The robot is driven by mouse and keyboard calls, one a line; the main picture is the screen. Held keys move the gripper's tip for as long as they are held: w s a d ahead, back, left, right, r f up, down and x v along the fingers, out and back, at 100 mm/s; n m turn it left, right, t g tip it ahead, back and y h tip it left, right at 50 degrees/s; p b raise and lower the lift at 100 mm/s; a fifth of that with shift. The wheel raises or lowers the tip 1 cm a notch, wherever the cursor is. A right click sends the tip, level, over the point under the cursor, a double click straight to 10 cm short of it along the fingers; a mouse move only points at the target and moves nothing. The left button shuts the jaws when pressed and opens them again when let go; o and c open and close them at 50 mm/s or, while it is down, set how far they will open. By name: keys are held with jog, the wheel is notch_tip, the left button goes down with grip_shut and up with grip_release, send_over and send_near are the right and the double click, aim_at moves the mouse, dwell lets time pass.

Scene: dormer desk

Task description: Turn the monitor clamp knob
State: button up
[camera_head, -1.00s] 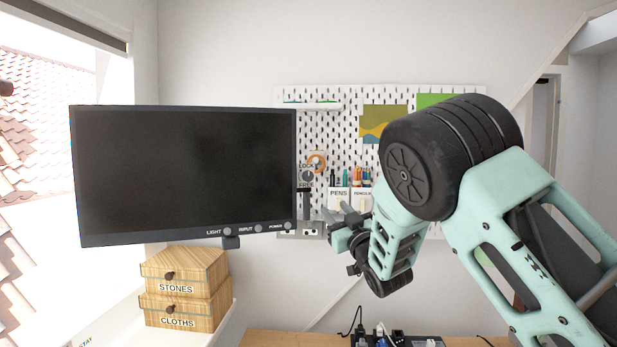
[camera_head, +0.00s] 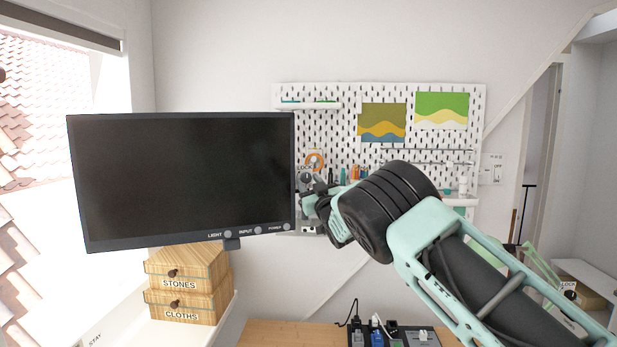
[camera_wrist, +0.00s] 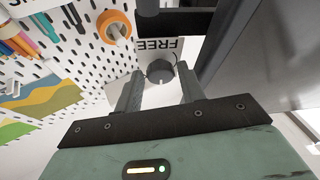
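The clamp knob (camera_wrist: 160,72) is a dark round knob in the wrist view, in front of a white plate marked FREE (camera_wrist: 150,46). The plate looks upside down there. My gripper (camera_wrist: 160,84) is open, with one finger on either side of the knob; I cannot tell whether they touch it. In the head view the knob (camera_head: 306,179) shows beside the right edge of the monitor (camera_head: 185,178), under the word LOCK. My gripper (camera_head: 314,190) is just below and right of it there, its fingertips small and partly hidden by the wrist.
A pegboard (camera_head: 350,100) with pictures, pens and an orange tape roll (camera_head: 315,160) stands behind. Wooden boxes (camera_head: 190,270) marked STONES and CLOTHS sit below the monitor. Cables and sockets (camera_head: 385,335) lie on the desk (camera_head: 275,334). The monitor's edge is close to my gripper.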

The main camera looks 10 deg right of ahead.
jog(key=shift+w+r, duration=0.15)
jog(key=shift+w, duration=0.25)
jog(key=shift+a, duration=0.1)
jog(key=c, duration=0.7)
jog(key=shift+n+b, duration=0.3)
jog(key=shift+b, duration=0.1)
